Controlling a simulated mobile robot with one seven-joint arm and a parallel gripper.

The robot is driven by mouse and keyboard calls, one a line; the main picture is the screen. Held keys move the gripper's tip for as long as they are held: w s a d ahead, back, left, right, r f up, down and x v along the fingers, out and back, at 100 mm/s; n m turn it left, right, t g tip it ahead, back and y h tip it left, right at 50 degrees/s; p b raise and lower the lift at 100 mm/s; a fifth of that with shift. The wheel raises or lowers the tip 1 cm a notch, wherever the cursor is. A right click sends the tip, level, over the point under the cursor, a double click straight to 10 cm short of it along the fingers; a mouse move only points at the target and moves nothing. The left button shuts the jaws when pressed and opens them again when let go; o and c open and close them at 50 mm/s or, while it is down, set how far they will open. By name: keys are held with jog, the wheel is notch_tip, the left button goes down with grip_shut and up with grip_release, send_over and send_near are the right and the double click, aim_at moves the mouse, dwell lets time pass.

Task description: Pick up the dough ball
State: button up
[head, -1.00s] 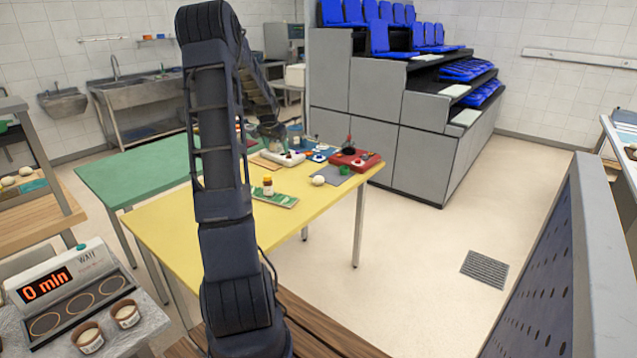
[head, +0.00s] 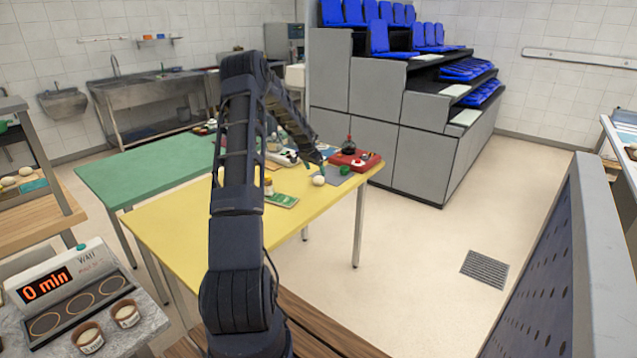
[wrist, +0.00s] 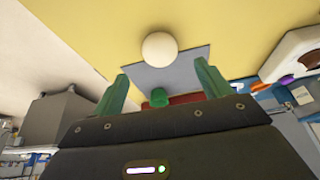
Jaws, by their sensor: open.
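The dough ball (head: 318,180), pale and round, lies on the yellow table (head: 190,230) near its right end, at the edge of a grey mat (head: 352,179). In the wrist view the dough ball (wrist: 159,48) shows whole, just beyond and roughly centred between my gripper's two green fingertips (wrist: 161,69). My gripper is open and empty, with a gap between the fingers and the ball. In the head view my gripper (head: 319,161) is small and dark, close above the ball.
A small green object (head: 345,170) sits on the mat, with a red tray (head: 365,158) behind it. A green board with a jar (head: 268,187) lies to the left. White and coloured items crowd the table's back. The yellow table's front is clear.

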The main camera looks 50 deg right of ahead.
aim_at(318, 177)
jog(key=shift+x, duration=3.25)
jog(key=c, duration=1.1)
